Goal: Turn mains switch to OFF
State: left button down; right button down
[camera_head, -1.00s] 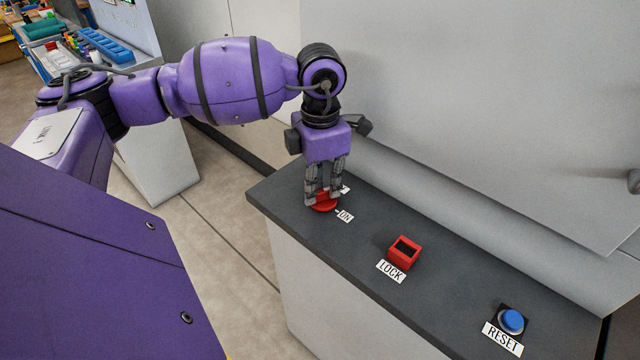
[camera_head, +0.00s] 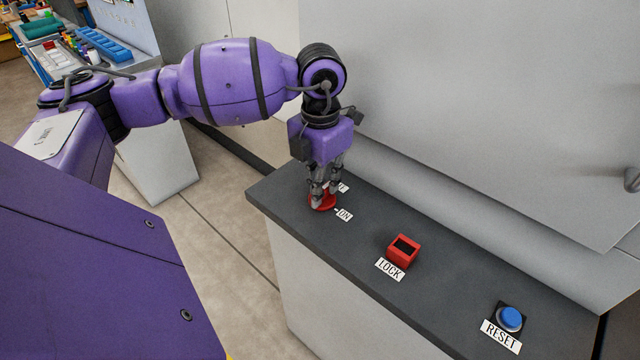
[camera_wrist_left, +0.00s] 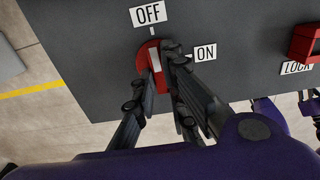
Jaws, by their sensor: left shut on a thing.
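The mains switch is a red round knob (camera_head: 318,207) on the dark counter top, beside an ON label (camera_head: 345,215). In the left wrist view the red knob (camera_wrist_left: 142,62) has a pale bar across it, lined up roughly with the tick under the OFF label (camera_wrist_left: 148,14). The ON label (camera_wrist_left: 205,52) is to its right. My left gripper (camera_head: 324,198) points down over the knob, its fingers shut on the switch's grip from both sides. The fingers hide part of the knob and, in the head view, most of the OFF label.
A red LOCK box (camera_head: 404,251) and a blue RESET button (camera_head: 510,319) stand farther right on the dark counter (camera_head: 365,262). A large grey panel (camera_head: 480,110) rises behind the counter. Bare floor lies to its left.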

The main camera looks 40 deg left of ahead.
pick_arm(q)
jog(key=c, duration=1.8)
grip_release()
jog(key=shift+r, duration=0.15)
notch_tip(320, 180, up, 12)
